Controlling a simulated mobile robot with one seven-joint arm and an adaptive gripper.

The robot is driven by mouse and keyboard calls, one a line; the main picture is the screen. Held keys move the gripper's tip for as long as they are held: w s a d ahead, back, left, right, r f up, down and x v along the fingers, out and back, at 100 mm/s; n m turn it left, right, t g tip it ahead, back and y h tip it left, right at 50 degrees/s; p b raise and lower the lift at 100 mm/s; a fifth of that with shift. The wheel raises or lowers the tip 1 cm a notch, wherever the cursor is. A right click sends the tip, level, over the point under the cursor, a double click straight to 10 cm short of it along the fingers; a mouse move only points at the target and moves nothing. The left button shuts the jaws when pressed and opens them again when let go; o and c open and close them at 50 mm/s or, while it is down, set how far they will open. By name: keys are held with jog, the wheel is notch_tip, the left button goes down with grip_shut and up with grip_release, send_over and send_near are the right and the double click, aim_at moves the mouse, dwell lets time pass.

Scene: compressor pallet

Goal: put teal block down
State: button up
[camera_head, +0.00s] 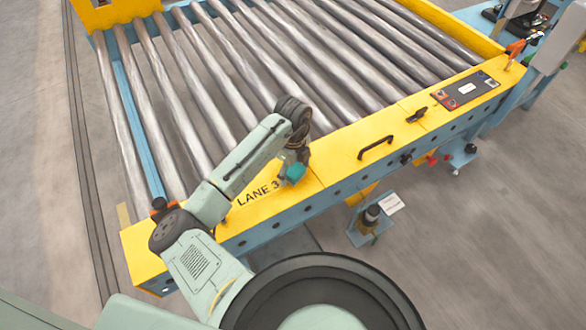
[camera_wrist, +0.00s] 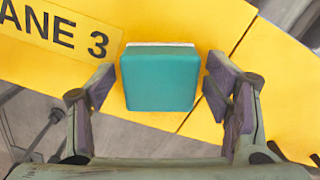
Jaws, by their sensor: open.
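The teal block (camera_wrist: 160,80) sits between the two fingers of my gripper (camera_wrist: 160,95) in the wrist view, with a gap showing on each side. My gripper is open around it. In the head view the teal block (camera_head: 295,172) is at the yellow side rail (camera_head: 330,167) of the conveyor, just right of the "LANE 3" lettering. It appears to rest on the rail's top. My gripper (camera_head: 291,170) is over it there, its fingers mostly hidden by the arm.
Metal rollers (camera_head: 200,80) fill the conveyor behind the rail. A black handle (camera_head: 375,147) and a control panel (camera_head: 467,89) are on the rail to the right. A small blue stand (camera_head: 370,225) is on the floor in front. Bare rail lies right of the block.

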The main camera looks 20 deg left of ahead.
aim_at(293, 168)
notch_tip(293, 168, up, 12)
jog(key=b, duration=0.1)
jog(key=shift+r, duration=0.2)
dwell(0.3)
